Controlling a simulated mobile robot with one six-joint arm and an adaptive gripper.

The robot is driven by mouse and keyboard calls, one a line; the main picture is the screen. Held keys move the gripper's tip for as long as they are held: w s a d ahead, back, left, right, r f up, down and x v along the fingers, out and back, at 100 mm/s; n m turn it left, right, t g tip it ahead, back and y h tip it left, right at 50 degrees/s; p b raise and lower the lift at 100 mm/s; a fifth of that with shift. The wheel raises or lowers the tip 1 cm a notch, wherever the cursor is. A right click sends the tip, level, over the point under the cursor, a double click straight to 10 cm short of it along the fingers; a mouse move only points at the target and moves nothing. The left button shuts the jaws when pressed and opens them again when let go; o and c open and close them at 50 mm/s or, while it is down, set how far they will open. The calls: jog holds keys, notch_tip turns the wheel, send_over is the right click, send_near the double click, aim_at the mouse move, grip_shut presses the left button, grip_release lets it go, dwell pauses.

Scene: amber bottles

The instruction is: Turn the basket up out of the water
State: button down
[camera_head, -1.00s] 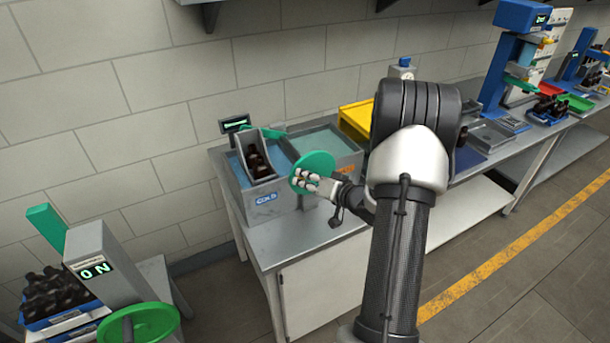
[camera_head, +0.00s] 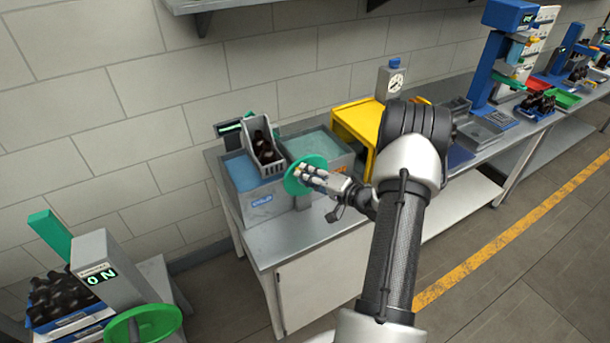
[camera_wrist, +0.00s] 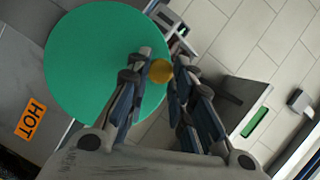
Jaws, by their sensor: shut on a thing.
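The grey basket (camera_head: 271,168) holds dark amber bottles (camera_head: 264,147). It is tilted and raised above the cold tank (camera_head: 258,205), near the divider with the hot tank (camera_head: 335,172). Blue water (camera_head: 241,172) shows at the left of the cold tank. The green wheel (camera_head: 296,184) stands in front of the tanks; it fills much of the wrist view (camera_wrist: 95,75). My gripper (camera_head: 308,171) is at the wheel's upper right part. In the wrist view its fingers are shut on the wheel's yellow knob (camera_wrist: 161,71).
A yellow stand (camera_head: 358,122) and a grey device with a dial (camera_head: 393,80) are right of the tanks. A small display (camera_head: 229,127) stands behind the cold tank. Another green wheel (camera_head: 140,325) and a crate of bottles (camera_head: 58,300) are at lower left.

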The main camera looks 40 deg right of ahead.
aim_at(305, 162)
jog(key=shift+s+d+r+m+t+y, duration=0.15)
jog(key=shift+d+m+t, duration=0.25)
jog(key=shift+d+m, duration=0.35)
jog(key=shift+s+d+r+m+t+y, duration=0.15)
jog(key=shift+d+m+t, duration=0.25)
jog(key=shift+m, duration=0.6)
jog(key=shift+s+d+r+m+t+y, duration=0.1)
jog(key=shift+d+r+m+t+y, duration=0.1)
jog(key=shift+d+m+t, duration=0.4)
jog(key=shift+d+m, duration=0.1)
jog(key=shift+m, duration=0.35)
jog(key=c, duration=1.4)
grip_release()
jog(key=shift+f, duration=0.15)
jog(key=shift+o, duration=0.2)
jog(key=s+d, duration=0.1)
jog(key=s, duration=1.1)
jog(key=shift+d+f, duration=0.3)
jog(key=shift+f, duration=0.05)
